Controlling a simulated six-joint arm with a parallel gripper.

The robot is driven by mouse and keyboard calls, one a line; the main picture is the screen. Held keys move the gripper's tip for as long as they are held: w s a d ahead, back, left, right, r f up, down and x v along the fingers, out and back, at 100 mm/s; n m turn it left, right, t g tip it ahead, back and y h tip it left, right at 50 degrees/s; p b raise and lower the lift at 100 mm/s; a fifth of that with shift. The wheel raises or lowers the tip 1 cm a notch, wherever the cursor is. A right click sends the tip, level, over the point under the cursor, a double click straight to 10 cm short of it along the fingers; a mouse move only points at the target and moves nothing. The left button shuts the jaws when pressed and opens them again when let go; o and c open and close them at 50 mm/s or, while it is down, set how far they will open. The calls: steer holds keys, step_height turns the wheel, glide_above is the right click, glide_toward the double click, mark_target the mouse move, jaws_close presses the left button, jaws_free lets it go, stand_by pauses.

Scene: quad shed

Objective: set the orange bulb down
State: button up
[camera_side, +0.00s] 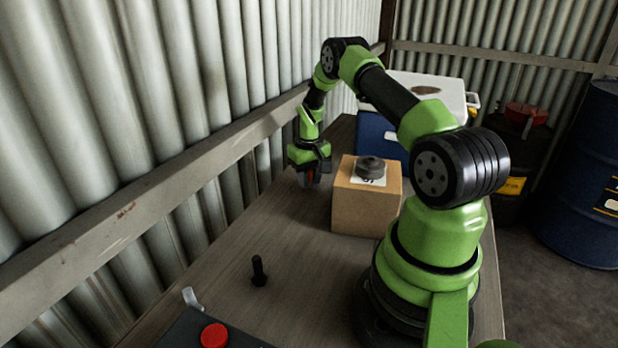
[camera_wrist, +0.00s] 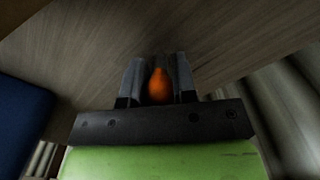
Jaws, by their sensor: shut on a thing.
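The orange bulb (camera_wrist: 159,87) is between the two fingers of my gripper (camera_wrist: 158,82) in the wrist view, with its narrow end showing. My gripper is shut on it, and the fingers cover its sides. In the side view my gripper (camera_side: 309,177) points down over the far part of the wooden table (camera_side: 215,265), left of a cardboard box. A small orange-red patch shows between the fingers there. I cannot tell whether the bulb touches the table.
The cardboard box (camera_side: 365,208) carries a dark round object (camera_side: 370,166). A blue cooler with a white lid (camera_side: 425,90) stands behind it. A black upright peg (camera_side: 258,270) and a red button (camera_side: 214,335) are nearer.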

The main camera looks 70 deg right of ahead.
steer(key=shift+f, duration=0.15)
steer(key=o, duration=0.7)
steer(key=shift+o, duration=0.2)
step_height(320, 180, up, 12)
steer(key=a+r+n+t, duration=0.1)
steer(key=a+r+t, duration=0.2)
steer(key=a+r, duration=1.3)
steer(key=s+a+r+n+t+y, duration=0.2)
steer(key=s+a+t, duration=0.2)
steer(key=s+a, duration=0.9)
steer(key=shift+s+a+r, duration=0.4)
steer(key=shift+s, duration=0.45)
